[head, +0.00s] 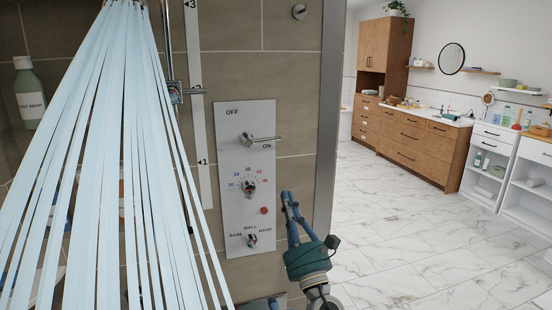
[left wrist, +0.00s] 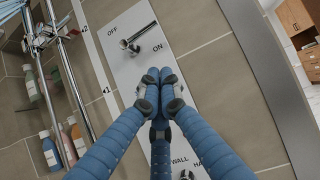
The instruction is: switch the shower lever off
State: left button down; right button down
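The shower lever (head: 262,139) is a metal handle on a pale control panel (head: 235,178). It lies about level and points right, just above the ON label; OFF is up and left of it. In the left wrist view the lever (left wrist: 140,36) shows beyond the fingertips. My left gripper (head: 287,197) has blue fingers and is below and right of the lever, apart from it. Its fingertips (left wrist: 158,77) meet with nothing between them. Light blue water streams (head: 115,150) fall at the left. My right gripper is not in view.
Below the lever are a temperature knob (head: 249,188), a red button (head: 264,210) and a RAIN/WALL/HAND knob (head: 252,240). A vertical rail (left wrist: 62,80) and bottles (left wrist: 50,150) are left of the panel. The wall's edge (head: 329,120) is at the right, with open marble floor (head: 400,220) beyond.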

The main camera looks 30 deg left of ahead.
aim_at(263, 139)
pick_arm(q)
jog(key=shift+w, duration=0.1)
jog(key=p+x, duration=0.2)
jog(key=x, duration=0.2)
jog(key=r+p+x, duration=0.1)
jog(key=p+x, duration=0.1)
jog(key=x, duration=0.2)
jog(key=s+d+r+p+x, duration=0.1)
jog(key=p+x, duration=0.1)
jog(key=x, duration=0.2)
jog(key=shift+w+a+r, duration=0.2)
jog(key=shift+a+r, duration=0.05)
